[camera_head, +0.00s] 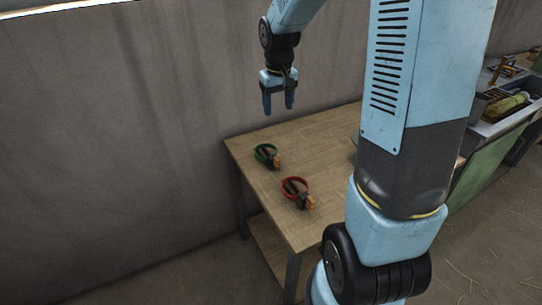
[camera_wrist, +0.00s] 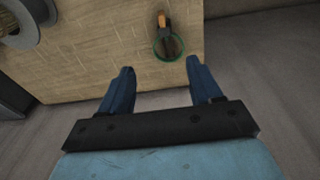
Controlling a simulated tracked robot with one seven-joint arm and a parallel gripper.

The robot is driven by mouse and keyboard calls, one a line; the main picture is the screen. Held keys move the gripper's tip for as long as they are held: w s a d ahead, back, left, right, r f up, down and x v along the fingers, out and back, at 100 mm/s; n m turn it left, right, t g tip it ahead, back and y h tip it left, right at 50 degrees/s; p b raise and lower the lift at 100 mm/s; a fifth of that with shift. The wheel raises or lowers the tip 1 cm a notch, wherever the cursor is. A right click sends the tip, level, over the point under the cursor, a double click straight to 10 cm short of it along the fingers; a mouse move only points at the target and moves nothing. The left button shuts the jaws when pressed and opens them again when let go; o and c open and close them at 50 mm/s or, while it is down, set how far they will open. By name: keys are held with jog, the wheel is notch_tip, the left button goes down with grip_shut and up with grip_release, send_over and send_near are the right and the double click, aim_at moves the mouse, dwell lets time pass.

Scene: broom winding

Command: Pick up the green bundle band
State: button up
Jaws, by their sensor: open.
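The green bundle band (camera_head: 265,150) is a ring with an orange-and-dark clasp, lying on the wooden table (camera_head: 300,150) near its far left corner. It also shows in the wrist view (camera_wrist: 168,47), beyond the fingertips and to the right of the middle. My gripper (camera_head: 278,106) is open and empty, held in the air above the table, apart from the band. In the wrist view its two blue fingers (camera_wrist: 160,65) are spread wide.
A red band (camera_head: 295,188) with a similar clasp lies nearer on the same table. A grey spool-like object (camera_wrist: 22,22) shows at the wrist view's upper left. A concrete wall (camera_head: 130,110) stands behind the table. A bench with items (camera_head: 510,95) is at the right.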

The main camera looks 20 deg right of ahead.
jog(key=g, duration=0.1)
send_near(273, 156)
jog(key=f, duration=0.1)
jog(key=w+f, duration=0.1)
jog(key=f, duration=0.1)
jog(key=shift+d+f, duration=0.15)
jog(key=shift+f, duration=0.15)
jog(key=shift+s+f, duration=0.15)
jog(key=shift+f, duration=1.2)
jog(key=shift+s+f, duration=0.15)
jog(key=shift+f, duration=1.25)
jog(key=c, duration=1.2)
